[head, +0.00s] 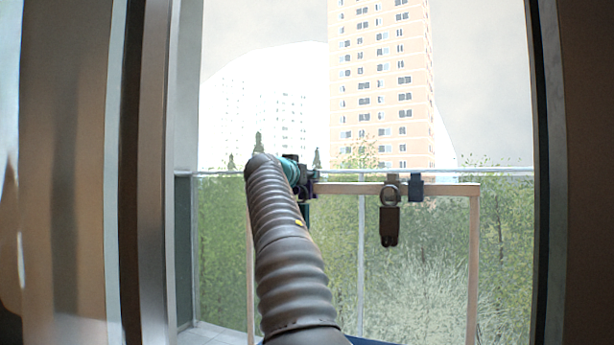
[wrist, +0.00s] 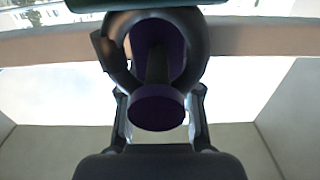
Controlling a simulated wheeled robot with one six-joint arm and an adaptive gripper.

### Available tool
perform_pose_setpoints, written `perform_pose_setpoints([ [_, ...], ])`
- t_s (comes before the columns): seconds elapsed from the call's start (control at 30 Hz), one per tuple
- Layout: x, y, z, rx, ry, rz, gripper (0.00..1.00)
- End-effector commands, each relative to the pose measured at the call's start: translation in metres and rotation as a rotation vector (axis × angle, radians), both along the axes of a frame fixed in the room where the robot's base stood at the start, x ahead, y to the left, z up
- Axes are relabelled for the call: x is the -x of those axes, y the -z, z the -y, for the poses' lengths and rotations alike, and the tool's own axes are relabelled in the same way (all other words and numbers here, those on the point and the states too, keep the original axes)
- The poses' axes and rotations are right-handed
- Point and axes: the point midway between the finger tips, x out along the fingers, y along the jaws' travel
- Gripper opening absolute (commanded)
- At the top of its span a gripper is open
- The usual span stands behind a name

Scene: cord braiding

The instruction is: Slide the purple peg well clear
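The purple peg (wrist: 157,108) shows in the wrist view with its round end towards the camera. Its shaft runs back into a dark ring (wrist: 113,62) that curves around it. My gripper (wrist: 159,122) has one finger on each side of the peg's round end, and the pads appear to touch its edges. In the head view a small dark purple part (head: 315,188) shows beside my wrist, at the left end of a wooden rail (head: 345,188). My own arm hides most of the gripper and the peg there.
A brown hanging piece with a ring (head: 389,226) and a dark blue piece (head: 416,188) are on the rail to the right. A glass balcony railing (head: 510,173) stands behind. Dark door frames bound the opening at left and right.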

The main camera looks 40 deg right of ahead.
Motion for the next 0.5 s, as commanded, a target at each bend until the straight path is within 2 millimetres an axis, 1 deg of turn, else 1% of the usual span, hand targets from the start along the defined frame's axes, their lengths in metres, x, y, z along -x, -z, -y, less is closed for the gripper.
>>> perform_pose_setpoints([
  [0.3,0.001,0.000,-0.002,-0.001,-0.001,-0.001,0.35],
  [0.37,0.002,0.000,-0.004,0.000,-0.001,-0.001,0.35],
  [0.5,0.009,-0.001,-0.015,0.000,-0.001,-0.001,0.35],
])
